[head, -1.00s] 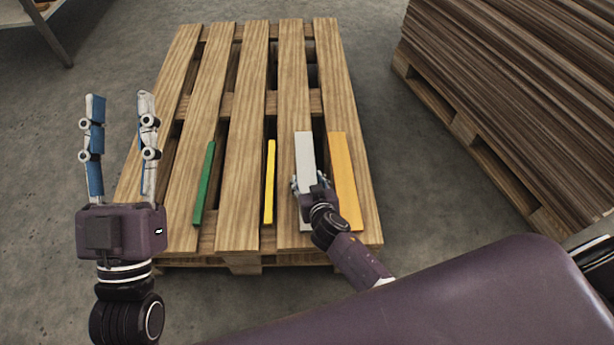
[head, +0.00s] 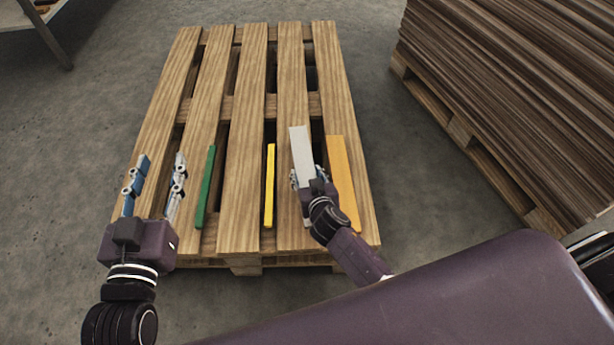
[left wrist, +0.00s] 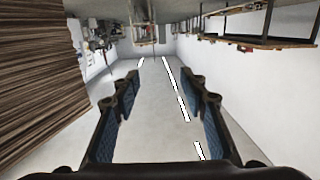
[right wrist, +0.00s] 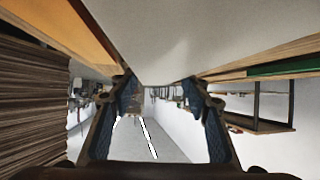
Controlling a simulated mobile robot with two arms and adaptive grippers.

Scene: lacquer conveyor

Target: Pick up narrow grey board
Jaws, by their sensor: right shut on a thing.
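The narrow grey board (head: 300,145) is at the right part of the pallet in the head view, between the yellow and orange boards. My right gripper (head: 308,181) is shut on it toward its near end, and the hand hides part of the board. In the right wrist view the board (right wrist: 160,40) stretches away above the fingers (right wrist: 160,95). It seems slightly raised off the pallet; the exact gap cannot be told. My left gripper (head: 162,158) is open and empty over the pallet's near left corner; its spread fingers (left wrist: 155,100) also show in the left wrist view.
A wooden pallet (head: 245,120) bears a green board (head: 205,188), a thin yellow board (head: 269,187) and a wide orange board (head: 343,180), which lies close to the right hand. A tall stack of brown sheets (head: 520,90) stands at right. Floor left of the pallet is clear.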

